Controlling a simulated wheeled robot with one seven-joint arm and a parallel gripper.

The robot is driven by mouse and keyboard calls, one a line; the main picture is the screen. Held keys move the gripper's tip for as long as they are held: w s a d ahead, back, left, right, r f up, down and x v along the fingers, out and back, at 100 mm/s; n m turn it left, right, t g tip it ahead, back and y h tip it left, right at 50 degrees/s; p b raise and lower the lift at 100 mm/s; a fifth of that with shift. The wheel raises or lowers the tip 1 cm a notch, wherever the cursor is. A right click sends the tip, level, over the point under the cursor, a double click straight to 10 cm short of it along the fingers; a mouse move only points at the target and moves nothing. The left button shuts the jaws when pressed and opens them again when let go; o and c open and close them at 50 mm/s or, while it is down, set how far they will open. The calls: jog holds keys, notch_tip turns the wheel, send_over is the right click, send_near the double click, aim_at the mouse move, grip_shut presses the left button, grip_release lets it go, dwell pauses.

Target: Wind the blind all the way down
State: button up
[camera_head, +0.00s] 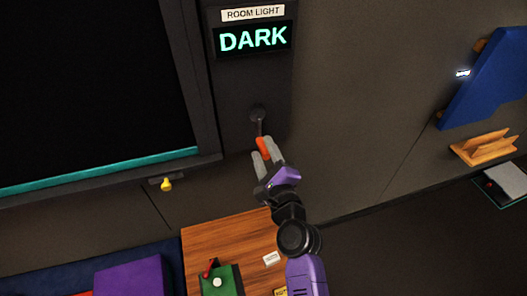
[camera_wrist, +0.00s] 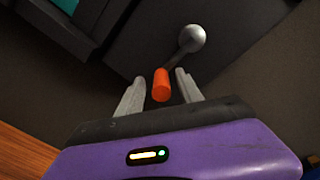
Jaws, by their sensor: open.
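The blind is the black panel (camera_head: 90,85) at the left of the head view, with a teal bar (camera_head: 100,171) along its lower edge inside a dark frame. A crank with a grey round hub (camera_head: 257,113) and an orange handle (camera_head: 263,148) is on the wall panel right of it. In the wrist view the hub is a grey ball (camera_wrist: 192,38) and the orange handle (camera_wrist: 161,85) hangs between my fingers. My gripper (camera_head: 267,158) is open, one finger on each side of the handle, with gaps showing in the wrist view (camera_wrist: 158,92).
A display (camera_head: 252,39) above the crank reads DARK under a ROOM LIGHT label. A wooden table (camera_head: 215,240) with a green box (camera_head: 222,281) is below my arm. A blue board (camera_head: 485,80) and wooden holder (camera_head: 484,148) are right.

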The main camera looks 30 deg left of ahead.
jog(key=v, duration=0.7)
jog(key=shift+s+d, duration=0.25)
dwell(0.3)
